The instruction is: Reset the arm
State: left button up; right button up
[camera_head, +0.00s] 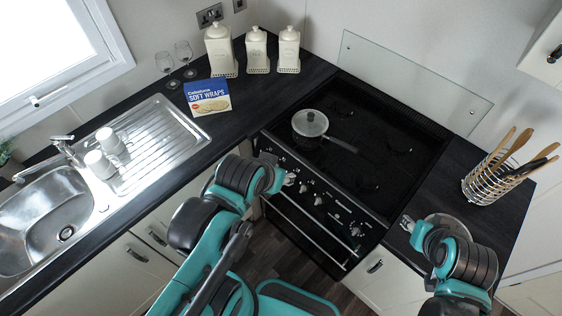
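My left arm is teal and black and comes in from the bottom. Its gripper (290,179) is at the front of the stove, close to the control knobs in the picture. Whether it touches them cannot be told. My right arm comes in from the lower right. Its gripper (406,223) is at the front left edge of the right counter, beside a round grey disc (450,221) that the arm partly covers. Both grippers are small in the picture. I cannot tell whether their fingers are open or shut. I see nothing held in either.
A lidded pot (309,125) sits on the black hob (365,110). A utensil holder (484,183) stands on the right counter. A soft wraps box (207,97), white canisters (256,50) and two glasses (164,63) are at the back left. Mugs (101,164) stand beside the sink (35,217).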

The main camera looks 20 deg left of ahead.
notch_tip(320, 180, down, 14)
jog(key=b, duration=1.3)
jog(key=shift+b, duration=0.4)
